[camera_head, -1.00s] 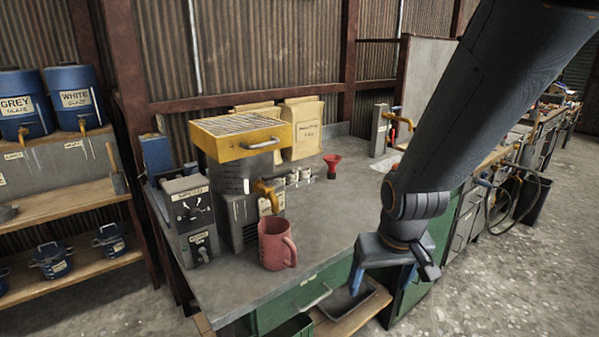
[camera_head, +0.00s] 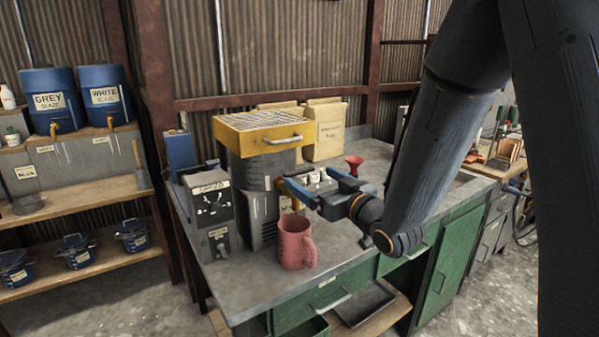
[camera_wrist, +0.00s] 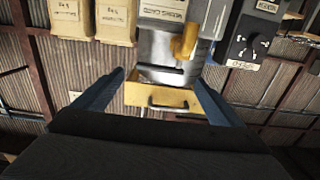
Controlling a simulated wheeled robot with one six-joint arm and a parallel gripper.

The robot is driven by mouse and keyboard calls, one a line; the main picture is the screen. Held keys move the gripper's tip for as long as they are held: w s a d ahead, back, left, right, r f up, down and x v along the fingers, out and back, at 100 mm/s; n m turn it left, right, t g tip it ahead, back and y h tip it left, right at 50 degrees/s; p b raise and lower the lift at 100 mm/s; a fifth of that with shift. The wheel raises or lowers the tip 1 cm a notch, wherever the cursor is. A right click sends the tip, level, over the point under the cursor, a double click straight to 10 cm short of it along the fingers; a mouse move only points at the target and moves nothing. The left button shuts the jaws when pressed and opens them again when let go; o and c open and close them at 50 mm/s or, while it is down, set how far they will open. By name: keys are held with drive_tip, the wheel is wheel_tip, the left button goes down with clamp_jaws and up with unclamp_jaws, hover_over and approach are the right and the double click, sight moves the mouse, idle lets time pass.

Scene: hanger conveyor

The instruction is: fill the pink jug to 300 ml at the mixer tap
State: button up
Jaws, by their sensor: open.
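The pink jug (camera_head: 293,246) stands upright on the grey worktop, in front of the mixer, with its handle to the right. Its contents cannot be seen. The mixer (camera_head: 252,170) is a grey body with a yellow top drawer (camera_head: 262,137). My gripper (camera_head: 308,183) is open and empty, above the jug and in front of the tap area. Its blue fingers point toward the mixer; in the wrist view the yellow drawer shows between them.
A control box (camera_head: 210,207) with a dial stands left of the mixer. Paper bags (camera_head: 325,130) and a red funnel (camera_head: 354,163) are behind. Shelves with blue tubs (camera_head: 54,101) are at left. The worktop's front strip right of the jug is clear.

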sight(301, 171)
drive_tip(key=p+x, duration=0.2)
drive_tip(key=x, duration=0.5)
